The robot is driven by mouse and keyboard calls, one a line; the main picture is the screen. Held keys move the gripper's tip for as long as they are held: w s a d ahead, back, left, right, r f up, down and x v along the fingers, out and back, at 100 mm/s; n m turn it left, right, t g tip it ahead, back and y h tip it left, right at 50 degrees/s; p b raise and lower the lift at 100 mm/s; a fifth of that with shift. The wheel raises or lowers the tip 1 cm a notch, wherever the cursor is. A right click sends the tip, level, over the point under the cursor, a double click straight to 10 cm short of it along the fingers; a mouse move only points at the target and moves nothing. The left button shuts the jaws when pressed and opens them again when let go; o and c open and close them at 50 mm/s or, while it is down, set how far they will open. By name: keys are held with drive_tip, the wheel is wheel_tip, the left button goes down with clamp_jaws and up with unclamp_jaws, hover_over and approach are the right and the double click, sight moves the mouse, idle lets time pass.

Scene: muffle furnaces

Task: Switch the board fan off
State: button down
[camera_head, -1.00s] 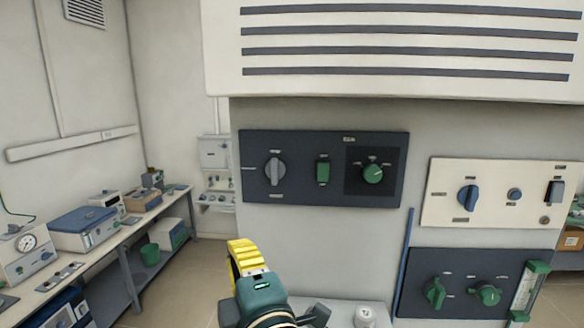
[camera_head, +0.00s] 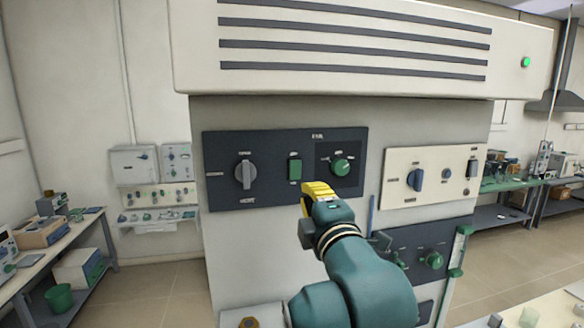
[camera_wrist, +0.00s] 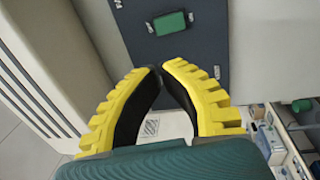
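A dark control panel (camera_head: 225,195) on the furnace front carries a grey rotary knob (camera_head: 246,174), a green rocker switch (camera_head: 294,170) and a green round knob (camera_head: 341,166) on a darker inset. The labels are too blurred to read, so I cannot tell which control is the board fan's. My gripper (camera_head: 313,187) is in front of this panel's lower edge, below and right of the green rocker. In the wrist view, my gripper (camera_wrist: 160,68) has its yellow fingertips together with nothing between them, and the green rocker (camera_wrist: 170,22) lies beyond them.
A cream panel (camera_head: 400,196) with a blue knob and a dark rocker (camera_head: 472,168) is to the right. Below it is another dark panel (camera_head: 408,238) with green knobs, partly behind my arm. A slatted cream hood (camera_head: 350,75) juts out above. A side bench (camera_head: 80,232) stands left.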

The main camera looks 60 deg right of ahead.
sight(291, 164)
drive_tip(key=p+x, duration=0.3)
drive_tip(key=x, duration=0.3)
drive_tip(key=p+x, duration=0.3)
drive_tip(key=x, duration=0.3)
drive_tip(key=shift+w+d+r, duration=0.2)
drive_tip(key=shift+r, duration=0.05)
drive_tip(key=shift+w+d+f, duration=0.15)
drive_tip(key=shift+w+d, duration=0.2)
drive_tip(key=shift+d, duration=0.05)
